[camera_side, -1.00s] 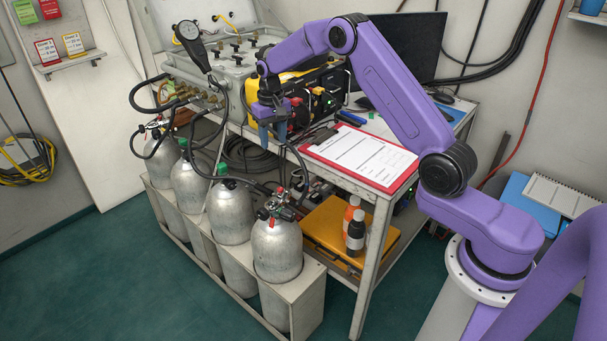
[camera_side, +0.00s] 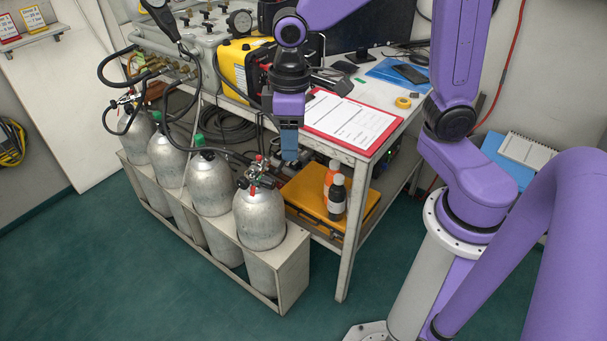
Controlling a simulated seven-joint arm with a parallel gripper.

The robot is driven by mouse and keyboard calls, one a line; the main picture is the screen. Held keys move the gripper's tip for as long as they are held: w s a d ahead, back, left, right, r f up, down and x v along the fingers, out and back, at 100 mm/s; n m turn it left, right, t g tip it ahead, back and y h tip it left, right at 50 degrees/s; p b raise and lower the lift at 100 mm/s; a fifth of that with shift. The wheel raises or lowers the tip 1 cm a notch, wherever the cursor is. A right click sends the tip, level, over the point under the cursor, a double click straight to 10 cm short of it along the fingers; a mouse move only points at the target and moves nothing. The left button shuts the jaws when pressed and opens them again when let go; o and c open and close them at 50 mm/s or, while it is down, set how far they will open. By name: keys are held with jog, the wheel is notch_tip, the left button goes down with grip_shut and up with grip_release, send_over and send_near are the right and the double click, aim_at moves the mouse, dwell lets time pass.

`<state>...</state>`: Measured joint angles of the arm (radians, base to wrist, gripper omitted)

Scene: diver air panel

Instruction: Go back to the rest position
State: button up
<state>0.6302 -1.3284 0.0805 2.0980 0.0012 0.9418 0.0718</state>
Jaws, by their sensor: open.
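My gripper (camera_side: 290,150) hangs pointing down in front of the table's near left edge, beside the red clipboard. From this side its fingers overlap in the picture, and nothing shows held between them. The fingertips appear near the valve (camera_side: 260,172) of the nearest grey cylinder (camera_side: 259,217), above and to its right. I cannot tell the exact distance between them. My purple arm rises from its white base at the right and hides part of the table's back.
The red clipboard (camera_side: 311,128) lies on the table. Several cylinders stand in a white rack (camera_side: 293,270). Bottles stand on an orange case (camera_side: 300,190) below. The green floor in front is clear.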

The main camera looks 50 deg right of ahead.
jog(key=s+d+n, duration=0.2)
jog(key=s, duration=0.6)
jog(key=s+d+n, duration=0.3)
jog(key=s, duration=0.5)
jog(key=shift+s+d+f, duration=0.25)
jog(key=shift+s+f, duration=0.05)
